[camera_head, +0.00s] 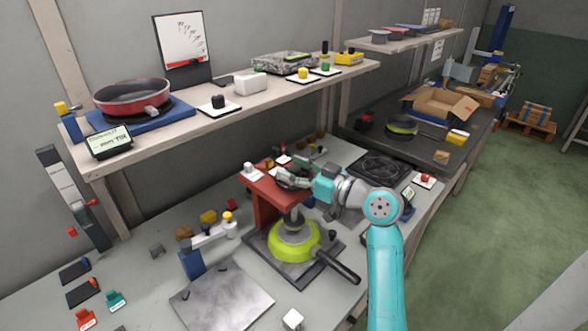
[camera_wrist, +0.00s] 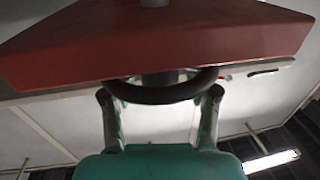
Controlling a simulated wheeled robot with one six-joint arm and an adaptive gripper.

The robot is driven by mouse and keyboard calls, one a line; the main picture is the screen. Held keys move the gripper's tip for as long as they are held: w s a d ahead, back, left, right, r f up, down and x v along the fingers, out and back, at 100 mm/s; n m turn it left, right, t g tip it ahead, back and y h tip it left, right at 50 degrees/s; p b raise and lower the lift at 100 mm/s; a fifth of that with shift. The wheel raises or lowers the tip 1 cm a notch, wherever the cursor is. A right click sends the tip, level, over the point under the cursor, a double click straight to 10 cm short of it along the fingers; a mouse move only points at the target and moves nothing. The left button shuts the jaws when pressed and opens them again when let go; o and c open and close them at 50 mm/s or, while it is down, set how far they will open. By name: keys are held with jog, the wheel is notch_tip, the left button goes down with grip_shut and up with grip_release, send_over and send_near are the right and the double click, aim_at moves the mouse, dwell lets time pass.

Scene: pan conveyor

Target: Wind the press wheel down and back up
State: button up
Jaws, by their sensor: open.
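The red press (camera_head: 268,196) stands on the bench, its ram above a yellow-green pan (camera_head: 312,246). The dark press wheel (camera_head: 284,184) sits at the top of the press, partly covered by my gripper (camera_head: 293,178). In the wrist view, the wheel (camera_wrist: 160,97) is a dark ring in front of the red press beam (camera_wrist: 160,45). My open gripper (camera_wrist: 160,92) has one finger at each side of the ring. The fingertips are close to the rim; I cannot tell if they touch it. The far part of the ring is hidden behind the beam.
A shelf (camera_head: 225,105) above the bench carries a red pan (camera_head: 132,97) and small blocks. A jointed device (camera_head: 205,240) and a metal plate (camera_head: 222,298) lie left of the press. A dark fan-like unit (camera_head: 380,167) is behind my arm. The pan handle (camera_head: 337,267) points toward the front.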

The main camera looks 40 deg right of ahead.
grip_shut()
jog(key=shift+m+h, duration=0.3)
jog(key=shift+h, duration=0.1)
